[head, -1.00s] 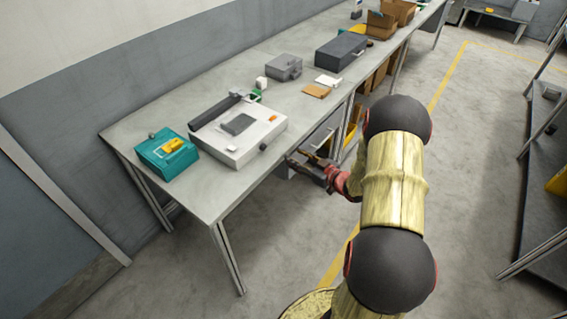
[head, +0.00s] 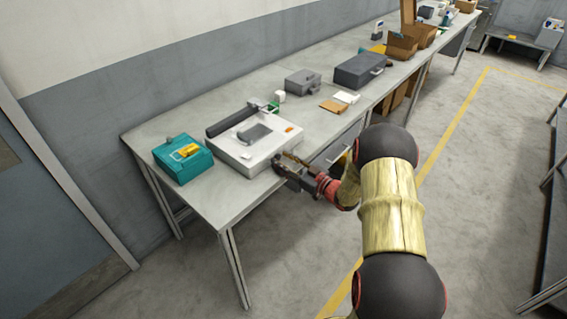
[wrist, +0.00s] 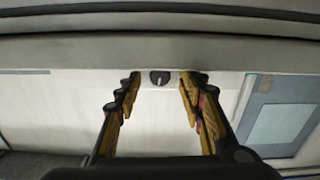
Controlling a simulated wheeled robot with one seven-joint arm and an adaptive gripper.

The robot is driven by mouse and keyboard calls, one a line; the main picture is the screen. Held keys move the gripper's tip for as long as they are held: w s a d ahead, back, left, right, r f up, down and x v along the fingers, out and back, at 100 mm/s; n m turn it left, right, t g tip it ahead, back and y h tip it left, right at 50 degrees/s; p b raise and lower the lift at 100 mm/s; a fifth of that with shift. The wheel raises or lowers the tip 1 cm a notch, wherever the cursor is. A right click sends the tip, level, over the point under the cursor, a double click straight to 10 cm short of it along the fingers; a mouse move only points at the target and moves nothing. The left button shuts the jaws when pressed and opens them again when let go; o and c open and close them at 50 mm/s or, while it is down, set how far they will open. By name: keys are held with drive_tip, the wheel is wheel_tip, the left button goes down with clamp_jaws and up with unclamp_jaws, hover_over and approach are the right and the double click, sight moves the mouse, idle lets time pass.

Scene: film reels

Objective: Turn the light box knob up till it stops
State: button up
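In the wrist view the knob (wrist: 160,77) is small, round and dark, with a pale upright mark. My gripper (wrist: 160,88) is open there, one finger on each side of the knob with clear gaps. The knob appears centred between the fingertips; whether they reach its depth I cannot tell.
A teal case (head: 183,158) with a yellow item stands left of the light box on the bench (head: 215,195). A grey case (head: 303,82), a larger dark case (head: 360,70) and cartons lie farther along. The floor in front is clear.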

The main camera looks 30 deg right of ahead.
drive_tip(key=shift+c, duration=1.1)
drive_tip(key=c, duration=0.7)
clamp_jaws()
